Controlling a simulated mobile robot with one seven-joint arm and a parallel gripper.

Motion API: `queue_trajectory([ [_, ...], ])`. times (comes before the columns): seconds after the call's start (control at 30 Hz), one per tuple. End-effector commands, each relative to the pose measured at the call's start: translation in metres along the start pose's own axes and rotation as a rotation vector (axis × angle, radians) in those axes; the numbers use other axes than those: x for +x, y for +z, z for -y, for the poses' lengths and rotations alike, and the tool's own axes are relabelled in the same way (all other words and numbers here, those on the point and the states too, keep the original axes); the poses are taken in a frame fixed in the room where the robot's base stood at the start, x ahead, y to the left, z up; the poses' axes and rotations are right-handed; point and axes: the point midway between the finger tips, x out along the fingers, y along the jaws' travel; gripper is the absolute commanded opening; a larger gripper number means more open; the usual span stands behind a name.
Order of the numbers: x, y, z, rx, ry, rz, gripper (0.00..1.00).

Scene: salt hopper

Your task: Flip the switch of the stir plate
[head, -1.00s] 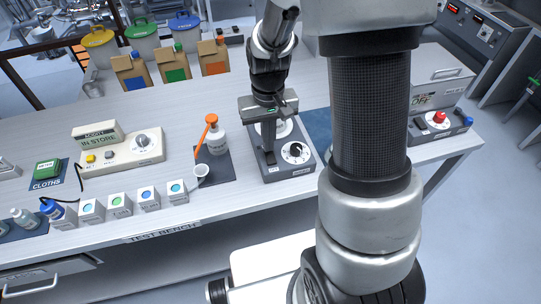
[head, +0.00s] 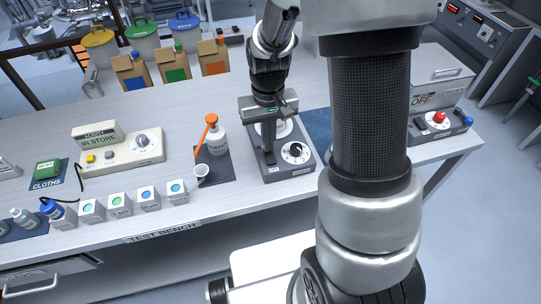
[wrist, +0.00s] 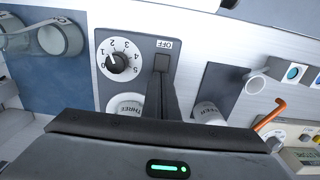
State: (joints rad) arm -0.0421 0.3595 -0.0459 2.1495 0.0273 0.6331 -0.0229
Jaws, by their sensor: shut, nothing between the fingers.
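The stir plate (head: 299,169) is a grey box near the front edge of the bench, with a black dial on its front right. In the wrist view its top (wrist: 108,88) shows the dial (wrist: 118,63) with a white numbered ring, and an OFF label (wrist: 167,44). My gripper (head: 269,161) is shut and empty, pointing down over the left side of the plate. In the wrist view its fingertips (wrist: 162,64) lie just by the OFF label and cover the switch area. I cannot tell whether they touch the switch, or its position.
A blue mat (head: 318,127) lies to the right. A box with a red knob (head: 430,128) stands at the far right.

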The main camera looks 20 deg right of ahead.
Motion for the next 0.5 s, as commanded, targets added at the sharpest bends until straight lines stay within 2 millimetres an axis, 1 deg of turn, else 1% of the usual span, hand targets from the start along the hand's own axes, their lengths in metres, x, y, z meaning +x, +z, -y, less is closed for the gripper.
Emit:
queue_trajectory([
  [0.5, 0.0051, 0.0, 0.0, 0.0, 0.0, 0.0, 0.0],
])
